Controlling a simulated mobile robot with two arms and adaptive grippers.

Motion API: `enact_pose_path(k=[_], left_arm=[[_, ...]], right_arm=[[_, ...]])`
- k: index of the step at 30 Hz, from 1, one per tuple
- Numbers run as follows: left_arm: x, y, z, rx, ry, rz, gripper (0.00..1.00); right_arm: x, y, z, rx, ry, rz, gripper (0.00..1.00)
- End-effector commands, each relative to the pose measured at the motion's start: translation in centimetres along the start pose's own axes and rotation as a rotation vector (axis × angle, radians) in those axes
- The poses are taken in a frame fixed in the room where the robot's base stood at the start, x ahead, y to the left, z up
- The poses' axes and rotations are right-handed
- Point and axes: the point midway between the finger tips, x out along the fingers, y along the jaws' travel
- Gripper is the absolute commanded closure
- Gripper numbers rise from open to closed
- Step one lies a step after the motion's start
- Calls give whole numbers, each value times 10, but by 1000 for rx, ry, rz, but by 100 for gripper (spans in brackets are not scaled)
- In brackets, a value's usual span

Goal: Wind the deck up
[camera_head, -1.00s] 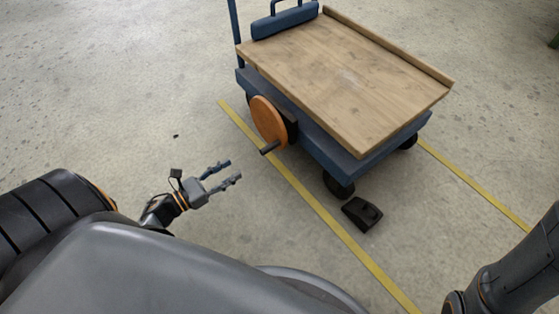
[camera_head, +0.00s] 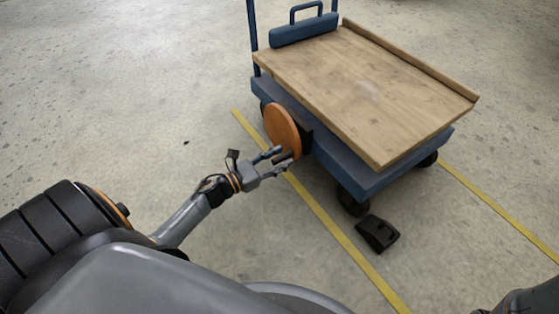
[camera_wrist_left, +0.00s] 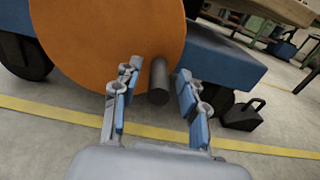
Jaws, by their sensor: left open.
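The cart's wooden deck (camera_head: 365,85) lies low over the blue frame (camera_head: 360,172). An orange crank wheel (camera_head: 281,129) is on the cart's near left side, and it fills the upper left of the left wrist view (camera_wrist_left: 105,45). A dark handle peg (camera_wrist_left: 158,82) sticks out from the wheel's lower right part. My left gripper (camera_head: 279,161) is open at the peg. In the left wrist view its fingers (camera_wrist_left: 158,95) stand on either side of the peg, with gaps left and right. My right arm shows only at the lower right corner; its gripper is out of view.
A black wedge-shaped block (camera_head: 377,233) lies on the floor near the cart's front wheel (camera_head: 352,202). Yellow floor lines (camera_head: 325,222) run along both sides of the cart. A blue push handle (camera_head: 303,24) stands at the back.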

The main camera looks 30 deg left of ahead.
Motion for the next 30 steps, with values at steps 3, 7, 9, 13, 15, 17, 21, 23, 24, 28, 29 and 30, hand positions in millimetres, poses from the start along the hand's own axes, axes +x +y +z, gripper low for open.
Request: enact_pose_path(k=[3, 7, 9, 13, 15, 17, 21, 23, 24, 28, 29, 30], left_arm=[[3, 0, 0, 1, -1, 0, 57], [3, 0, 1, 1, 0, 0, 57], [3, 0, 1, 0, 0, 0, 57], [3, 0, 0, 0, 0, 0, 81], [3, 0, 0, 0, 0, 0, 96], [3, 0, 0, 0, 0, 0, 100], [3, 0, 0, 0, 0, -1, 100], [3, 0, 0, -1, 0, -1, 100], [3, -1, 0, -1, 0, -1, 100], [3, -1, 0, -3, 0, -2, 100], [3, -1, 0, -4, 0, -2, 100], [3, -1, 0, -5, 0, -2, 100]], right_arm=[[-1, 0, 0, 0, 0, 0, 60], [-1, 0, 0, 0, 0, -1, 60], [-1, 0, 0, 0, 0, -1, 60], [-1, 0, 0, 0, 0, -1, 60], [-1, 0, 0, 0, 0, -1, 60], [-1, 0, 0, 0, 0, -1, 60], [-1, 0, 0, 0, 0, -1, 60], [-1, 0, 0, 0, 0, -1, 60], [-1, 0, 0, 0, 0, -1, 60], [-1, 0, 0, 0, 0, -1, 60], [0, 0, 0, 0, 0, -1, 60], [0, 0, 0, 0, 0, 0, 60]])
